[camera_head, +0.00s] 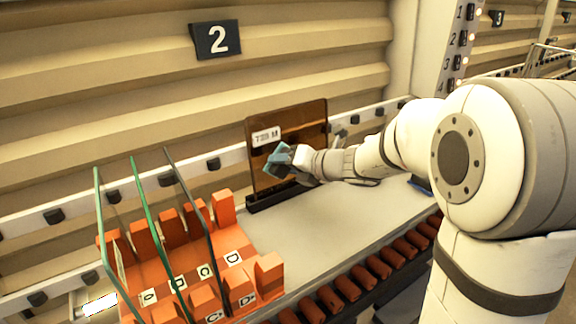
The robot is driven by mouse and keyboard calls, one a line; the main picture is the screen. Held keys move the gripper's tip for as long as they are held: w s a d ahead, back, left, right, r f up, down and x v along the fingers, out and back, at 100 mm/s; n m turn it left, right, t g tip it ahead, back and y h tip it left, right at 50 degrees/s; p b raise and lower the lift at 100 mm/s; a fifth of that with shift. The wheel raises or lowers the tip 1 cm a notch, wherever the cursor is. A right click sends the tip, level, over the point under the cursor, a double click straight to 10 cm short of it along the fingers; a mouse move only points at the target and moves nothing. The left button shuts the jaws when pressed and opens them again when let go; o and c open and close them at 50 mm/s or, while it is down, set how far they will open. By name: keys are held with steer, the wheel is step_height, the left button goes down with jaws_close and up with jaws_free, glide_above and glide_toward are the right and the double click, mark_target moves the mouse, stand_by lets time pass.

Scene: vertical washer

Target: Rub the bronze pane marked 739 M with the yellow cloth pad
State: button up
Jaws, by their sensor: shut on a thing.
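The bronze pane (305,130) stands upright in a dark base strip (275,197) on the grey work surface. Its white label (266,137) is blurred and reads roughly 739 M. My gripper (291,164) is in front of the pane's lower left part, shut on a light blue pad (277,160). The pad is tilted and overlaps the pane below the label; I cannot tell if it touches the glass. No yellow pad shows. My gripper and forearm hide the pane's lower right part.
An orange rack (235,245) at the front left holds several upright panes, with lettered slots. Orange rollers (345,290) run along the front edge. A blue thing (421,186) lies partly hidden beneath my arm. The grey surface (300,225) between rack and arm is clear.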

steer(key=shift+w+d+p, duration=0.4)
steer(key=shift+w+d, duration=0.15)
steer(key=shift+d, duration=0.3)
steer(key=shift+w+d+p, duration=0.35)
steer(key=shift+w+d, duration=0.2)
steer(key=shift+d, duration=0.3)
steer(key=shift+w+a, duration=0.1)
steer(key=shift+s+a+r+b, duration=0.1)
steer(key=shift+s+a+b, duration=0.15)
steer(key=shift+s+a, duration=0.5)
steer(key=shift+s+a+b, duration=0.2)
steer(key=shift+s+a, duration=0.2)
steer(key=shift+a, duration=0.55)
steer(key=shift+s+d, duration=0.1)
steer(key=shift+s+d+r+p, duration=0.15)
steer(key=shift+s+d, duration=0.35)
steer(key=shift+s, duration=0.25)
steer(key=shift+s+d+r+p, duration=0.1)
steer(key=shift+s+d, duration=0.4)
steer(key=shift+s, duration=0.25)
steer(key=shift+s+d+r+p, duration=0.15)
steer(key=shift+s+d, duration=0.35)
steer(key=shift+s, duration=0.25)
steer(key=shift+f, duration=0.1)
